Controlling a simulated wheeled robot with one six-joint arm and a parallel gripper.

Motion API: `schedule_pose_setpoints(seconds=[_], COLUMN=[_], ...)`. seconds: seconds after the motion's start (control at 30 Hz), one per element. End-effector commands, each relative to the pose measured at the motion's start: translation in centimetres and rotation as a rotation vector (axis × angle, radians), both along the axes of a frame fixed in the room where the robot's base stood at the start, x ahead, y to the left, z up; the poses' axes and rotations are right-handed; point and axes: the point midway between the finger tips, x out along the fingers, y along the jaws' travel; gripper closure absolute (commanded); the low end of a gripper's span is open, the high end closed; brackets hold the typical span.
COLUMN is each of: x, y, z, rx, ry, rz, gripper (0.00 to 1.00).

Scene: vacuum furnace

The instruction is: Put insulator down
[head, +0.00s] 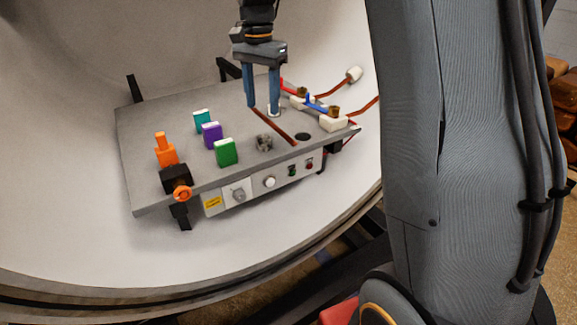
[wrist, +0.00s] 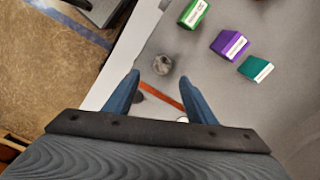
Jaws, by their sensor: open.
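My gripper (head: 262,106) points straight down over the right half of the grey plate (head: 150,135), its two blue fingers apart. A small white piece (head: 273,113), probably the insulator, shows at the tip of the right finger, mostly hidden by it. In the wrist view my gripper (wrist: 160,77) is open, with nothing visible clamped between the fingers. A sliver of the white piece (wrist: 183,119) shows near the right finger. I cannot tell whether the finger touches it.
A red-brown strip (head: 275,127) lies beside the fingers. Green (head: 226,152), purple (head: 212,135) and teal (head: 202,119) blocks stand left. A grey knob (head: 264,142) and dark hole (head: 303,137) are near the front edge. Red and blue-handled parts (head: 315,103) stand close right.

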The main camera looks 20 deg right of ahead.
Motion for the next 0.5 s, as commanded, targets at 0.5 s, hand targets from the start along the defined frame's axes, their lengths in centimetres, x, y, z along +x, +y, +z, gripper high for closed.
schedule_pose_setpoints(seconds=[0.5], x=[-21.5], y=[0.2], z=[-9.9], rx=[-0.003], ry=[-0.014], rz=[0.754], gripper=[0.49])
